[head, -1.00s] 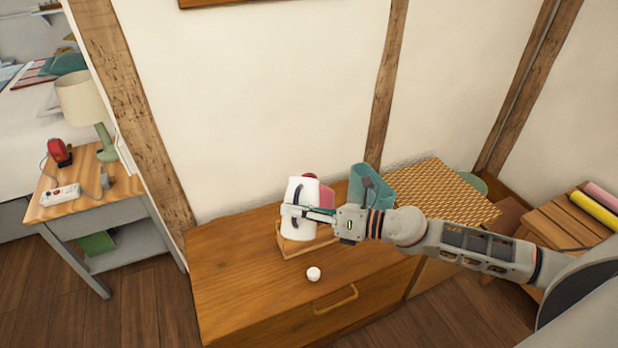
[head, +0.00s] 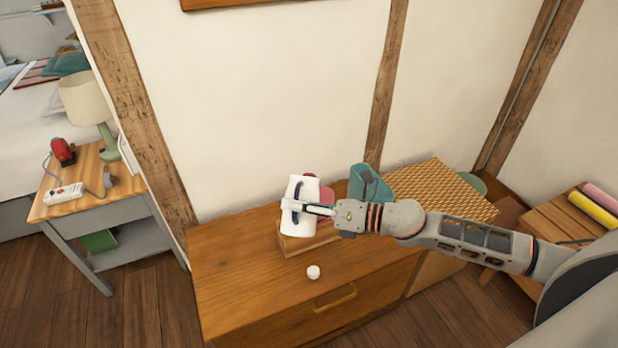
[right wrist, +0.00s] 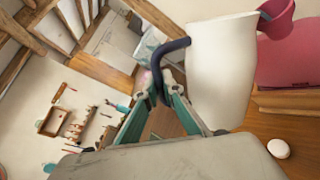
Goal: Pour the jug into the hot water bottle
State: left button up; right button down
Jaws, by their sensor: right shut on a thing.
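The white jug (head: 303,190) with a dark blue handle is above the dresser, and it also shows in the right wrist view (right wrist: 222,75). My right gripper (head: 296,208) is shut on its handle (right wrist: 166,62). The pink hot water bottle (head: 325,198) is mostly hidden behind the jug in the head view. In the right wrist view its body (right wrist: 290,55) and flared mouth (right wrist: 279,17) show beside the jug's rim. Rim and mouth look very close; I cannot tell whether they touch. No liquid stream is visible. My left gripper is not in view.
A wooden stand (head: 291,246) is below the jug and bottle on the dresser (head: 225,275). A small white cap (head: 313,272) lies in front. A teal container (head: 368,186) and a woven box (head: 440,185) are to the right. The dresser's left side is clear.

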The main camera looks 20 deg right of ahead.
aim_at(296, 193)
jog(key=shift+w+r, duration=0.15)
jog(key=shift+r, duration=0.25)
jog(key=shift+w+d+r+m+p, duration=0.2)
jog(key=shift+r+m+p, duration=0.3)
jog(key=shift+p, duration=0.25)
jog(key=shift+w+r+p, duration=0.1)
jog(key=shift+r+p, duration=0.15)
jog(key=shift+p, duration=0.1)
dwell(0.6)
jog(key=shift+d+r+m, duration=0.1)
jog(key=shift+r+m, duration=0.1)
jog(key=shift+m, duration=0.1)
jog(key=shift+w+r+g+p, duration=0.2)
jog(key=shift+r+g+p, duration=0.1)
jog(key=shift+p, duration=0.2)
jog(key=shift+w+d+r+m+p, duration=0.2)
jog(key=shift+w+r+m+p, duration=0.05)
jog(key=shift+r+m+p, duration=0.2)
jog(key=shift+w+d+r+m+p, duration=0.15)
jog(key=shift+w+r+m+p, duration=0.05)
jog(key=shift+r+m+p, duration=0.2)
dwell(2.0)
jog(key=shift+w+d+r+m+g+p, duration=0.3)
jog(key=shift+w+r+m+p, duration=0.15)
jog(key=shift+r+m+p, duration=0.15)
dwell(1.6)
